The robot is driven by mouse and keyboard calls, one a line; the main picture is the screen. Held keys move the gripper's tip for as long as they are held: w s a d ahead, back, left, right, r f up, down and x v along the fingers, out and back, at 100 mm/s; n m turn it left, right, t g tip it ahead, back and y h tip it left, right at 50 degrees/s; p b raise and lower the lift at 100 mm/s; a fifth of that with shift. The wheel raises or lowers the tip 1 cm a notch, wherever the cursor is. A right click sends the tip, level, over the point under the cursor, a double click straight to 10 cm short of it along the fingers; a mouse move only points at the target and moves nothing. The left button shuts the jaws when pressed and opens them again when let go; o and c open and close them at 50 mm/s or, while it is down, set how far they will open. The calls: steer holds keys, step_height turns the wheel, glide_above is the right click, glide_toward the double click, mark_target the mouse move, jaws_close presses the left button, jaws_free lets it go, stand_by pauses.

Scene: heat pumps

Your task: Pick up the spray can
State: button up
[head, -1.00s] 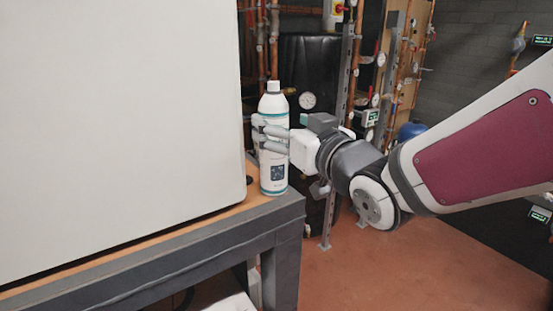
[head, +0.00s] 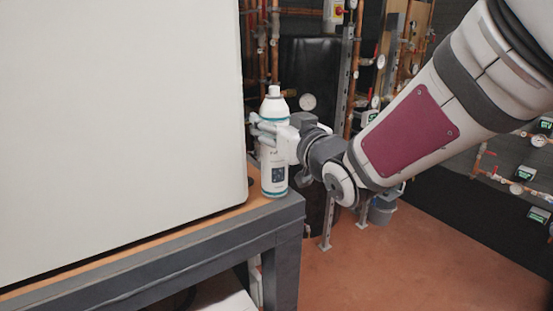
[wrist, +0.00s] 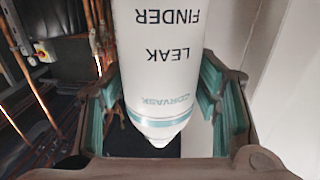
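The spray can (head: 273,160) is a white bottle-shaped can with a white cap, standing upright near the right end of the bench, beside a large pale cabinet. My gripper (head: 266,130) reaches in from the right at the can's upper part, with its fingers around it. In the wrist view the can (wrist: 158,70) appears upside down, with "LEAK FINDER" lettering. It lies between the teal-padded fingers of my gripper (wrist: 165,105), which are spread wide, with a gap visible at the right pad. The can's far side is hidden.
The pale cabinet (head: 120,100) fills the left and stands close beside the can. The bench's grey frame (head: 200,235) ends just right of the can. Copper pipes (head: 275,40), gauges and a metal post (head: 343,100) stand behind. The reddish floor (head: 400,265) is open at right.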

jaws_close()
steer(key=shift+r, duration=0.2)
